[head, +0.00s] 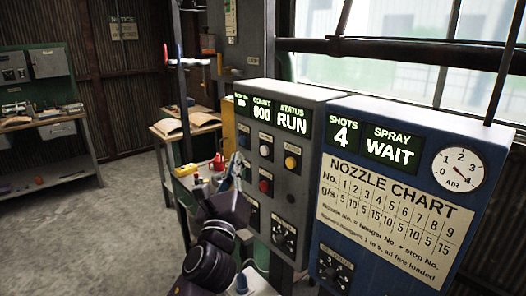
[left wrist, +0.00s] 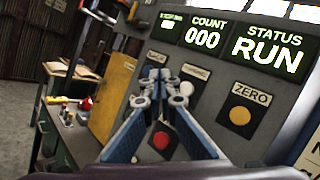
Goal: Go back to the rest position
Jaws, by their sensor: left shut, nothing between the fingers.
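My left gripper (head: 234,172) is in front of the left side of the grey control panel (head: 305,110), with its fingers pointing up. In the left wrist view the blue-padded fingers of the left gripper (left wrist: 155,76) meet at the tips, with nothing between them. They overlap the panel's button area, and I cannot tell whether they touch it. The panel reads COUNT 000 and STATUS RUN. A yellow ZERO button (left wrist: 240,115) shows right of the fingers, and a red button (left wrist: 160,140) shows between them. My right gripper is not in view.
A blue panel (head: 360,130) with a nozzle chart stands right of the grey one and reads SHOTS 4, SPRAY WAIT. A small bench (head: 170,128) stands behind the arm on the left. A workbench (head: 60,122) is at far left. The concrete floor (head: 100,225) between is clear.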

